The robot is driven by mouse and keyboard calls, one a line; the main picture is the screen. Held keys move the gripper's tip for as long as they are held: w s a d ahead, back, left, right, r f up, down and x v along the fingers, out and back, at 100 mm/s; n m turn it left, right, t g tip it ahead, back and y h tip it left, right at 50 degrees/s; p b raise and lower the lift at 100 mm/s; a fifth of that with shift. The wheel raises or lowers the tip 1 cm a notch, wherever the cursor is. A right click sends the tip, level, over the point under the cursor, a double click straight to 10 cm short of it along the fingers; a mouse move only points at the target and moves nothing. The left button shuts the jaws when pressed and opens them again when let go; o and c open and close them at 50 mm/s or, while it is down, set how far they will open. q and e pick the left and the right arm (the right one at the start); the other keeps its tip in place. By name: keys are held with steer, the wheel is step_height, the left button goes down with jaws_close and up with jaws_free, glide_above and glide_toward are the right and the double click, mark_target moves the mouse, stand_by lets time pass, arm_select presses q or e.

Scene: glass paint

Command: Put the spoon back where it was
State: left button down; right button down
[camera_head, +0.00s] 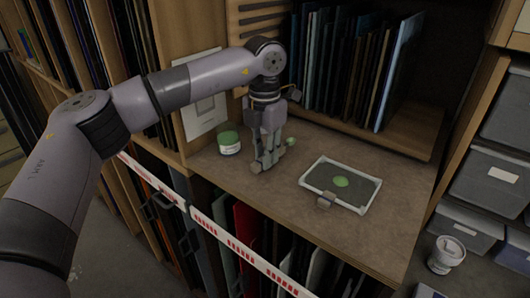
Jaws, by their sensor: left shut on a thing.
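My left gripper (263,163) points down just above or at the wooden shelf top, to the right of a small jar of green paint. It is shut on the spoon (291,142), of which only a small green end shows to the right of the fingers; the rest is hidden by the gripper. I cannot tell whether the spoon touches the shelf. My right gripper is not in view.
The green paint jar (229,143) stands left of the gripper. A white-rimmed tray (316,181) with a green blob (341,182) lies to the right. Upright glass sheets (340,65) fill the back. Grey bins (487,181) and a white tub (446,256) are at right.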

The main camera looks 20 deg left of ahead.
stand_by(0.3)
arm_select(q)
steer(key=shift+f+b, duration=0.3)
stand_by(0.3)
steer(key=c, duration=1.4)
jaws_free()
